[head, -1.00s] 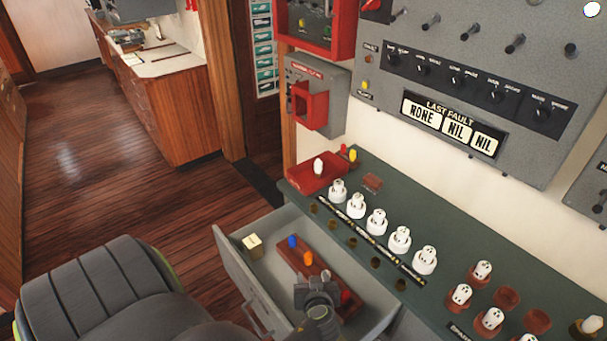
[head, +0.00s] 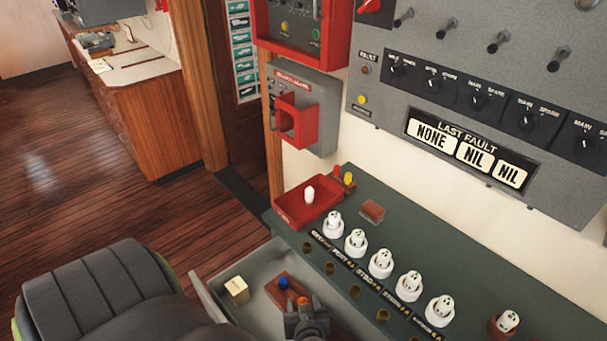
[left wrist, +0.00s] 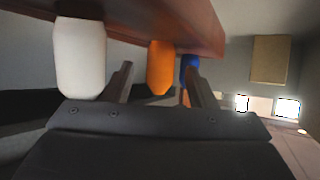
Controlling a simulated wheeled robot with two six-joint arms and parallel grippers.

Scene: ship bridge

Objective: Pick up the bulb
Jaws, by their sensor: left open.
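In the head view a red-brown rack (head: 273,290) lies in the open drawer and holds a blue bulb (head: 283,283) and an orange bulb (head: 303,300). My left gripper (head: 306,314) is open over the rack, close to the orange bulb, and hides the rack's near part. In the left wrist view, the orange bulb (left wrist: 160,67) shows between my open fingers (left wrist: 160,82), with no clear contact. A white bulb (left wrist: 80,58) is outside the left finger, and the blue bulb (left wrist: 189,70) is behind the right finger. My right gripper is not seen.
A cream block (head: 237,290) lies in the grey drawer (head: 208,300). A green counter (head: 395,240) with white sockets runs beside it. A red tray (head: 290,213) holds another white bulb (head: 309,194). A dark chair (head: 95,290) stands close left of the drawer.

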